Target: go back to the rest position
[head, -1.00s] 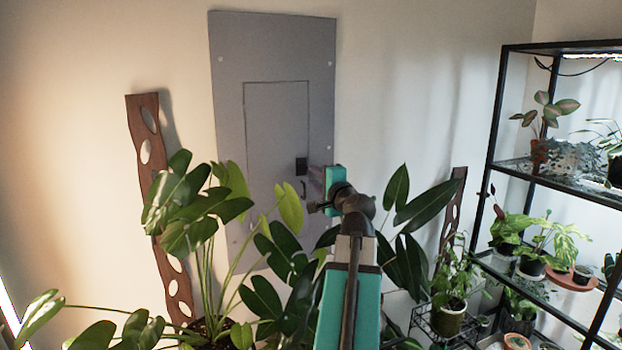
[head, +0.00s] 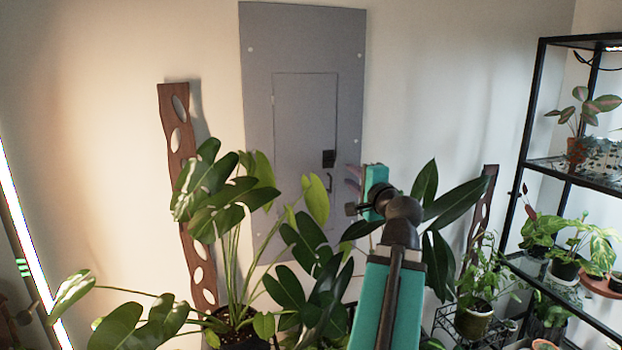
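My arm rises from the lower middle of the head view, with teal links and dark joints, toward the grey wall panel. My gripper (head: 353,179) shows only as a small purplish part at the left of the teal wrist piece, in front of the panel's right edge. The wrist hides most of it, and I cannot tell whether its fingers are apart. I see nothing held in the part that shows. The grey panel (head: 258,120) has a closed inner door with a black latch (head: 328,158).
A large leafy plant (head: 215,190) stands left of my arm, with dark leaves (head: 300,265) close beside it. Wavy wooden boards (head: 181,165) (head: 482,205) lean on the wall. A black plant shelf (head: 530,120) stands at right.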

